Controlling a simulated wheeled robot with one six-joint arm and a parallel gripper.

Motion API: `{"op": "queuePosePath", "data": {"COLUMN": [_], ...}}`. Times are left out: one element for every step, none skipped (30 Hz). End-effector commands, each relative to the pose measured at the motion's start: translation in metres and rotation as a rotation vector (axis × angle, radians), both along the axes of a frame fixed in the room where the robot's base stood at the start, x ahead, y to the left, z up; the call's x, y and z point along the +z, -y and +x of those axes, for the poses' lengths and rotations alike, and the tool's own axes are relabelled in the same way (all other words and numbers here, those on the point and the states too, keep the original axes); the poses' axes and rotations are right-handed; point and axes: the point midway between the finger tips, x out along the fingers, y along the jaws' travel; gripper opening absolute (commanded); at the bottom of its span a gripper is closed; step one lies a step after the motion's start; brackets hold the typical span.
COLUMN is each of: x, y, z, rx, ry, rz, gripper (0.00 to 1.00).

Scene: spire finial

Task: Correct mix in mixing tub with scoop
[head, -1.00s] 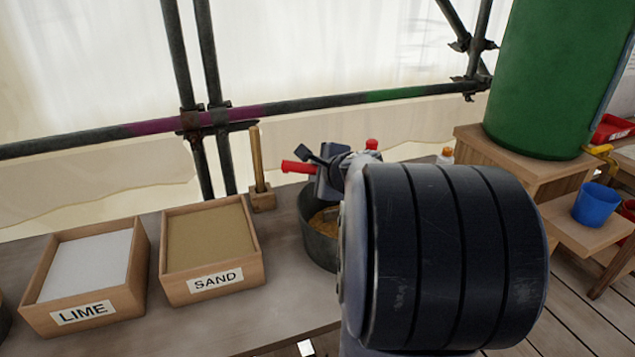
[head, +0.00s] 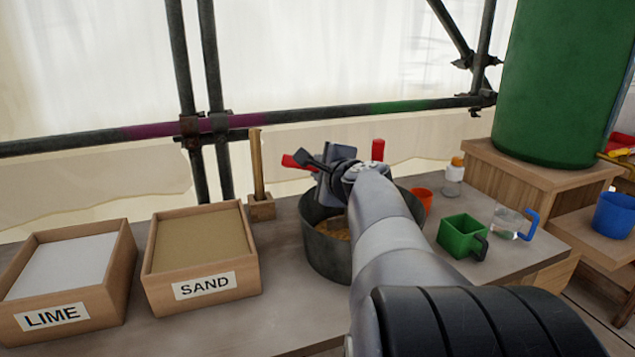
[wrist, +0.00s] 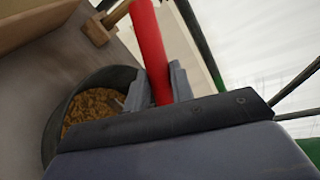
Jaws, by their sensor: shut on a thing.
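The mixing tub (head: 318,248) is a dark round vessel on the bench. Grainy yellow-brown mix (head: 335,228) lies in it; the mix also shows in the wrist view (wrist: 92,110). My gripper (head: 328,178) is over the tub; in the wrist view (wrist: 160,88) its grey fingers are shut on a red handle (wrist: 150,40). A red end (head: 296,161) sticks out left of the gripper in the head view. The handle's working end is hidden, so I cannot tell its load. A second red piece (head: 378,149) shows just right of my wrist; I cannot tell what it belongs to.
Boxes of lime (head: 62,265) and sand (head: 203,243) stand left of the tub. A wooden handle (head: 256,165) stands upright behind. A green scoop (head: 463,236), a clear blue-handled jug (head: 508,222), an orange cup (head: 422,197) and a small bottle (head: 453,178) stand right.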

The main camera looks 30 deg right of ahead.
Motion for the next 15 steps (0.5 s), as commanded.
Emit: {"op": "queuePosePath", "data": {"x": [-0.0062, -0.0064, -0.0066, -0.0066, -0.0067, -0.0071, -0.0074, -0.0076, -0.0079, -0.0079, -0.0079, -0.0083, -0.0086, -0.0089, -0.0093], "y": [-0.0005, -0.0006, -0.0008, -0.0011, -0.0013, -0.0013, -0.0014, -0.0015, -0.0016, -0.0017, -0.0018, -0.0019, -0.002, -0.0021, -0.0022], "z": [-0.0003, -0.0005, -0.0007, -0.001, -0.0013, -0.001, -0.0011, -0.0011, -0.0013, -0.0013, -0.0013, -0.0015, -0.0017, -0.0018, -0.0021], "rx": [-0.002, -0.002, -0.003, -0.005, -0.006, -0.006, -0.008, -0.008, -0.01, -0.01, -0.012, -0.013, -0.014, -0.016, -0.018], "ry": [0.011, 0.018, 0.026, 0.032, 0.039, 0.046, 0.052, 0.059, 0.066, 0.073, 0.079, 0.087, 0.093, 0.099, 0.107], "rz": [-0.007, -0.01, -0.015, -0.019, -0.022, -0.027, -0.031, -0.035, -0.039, -0.043, -0.047, -0.052, -0.055, -0.059, -0.063], "gripper": [0.0, 0.0, 0.0, 0.0, 0.0, 0.0, 0.0, 0.0, 0.0, 0.0, 0.0, 0.0, 0.0, 0.0, 0.0]}}
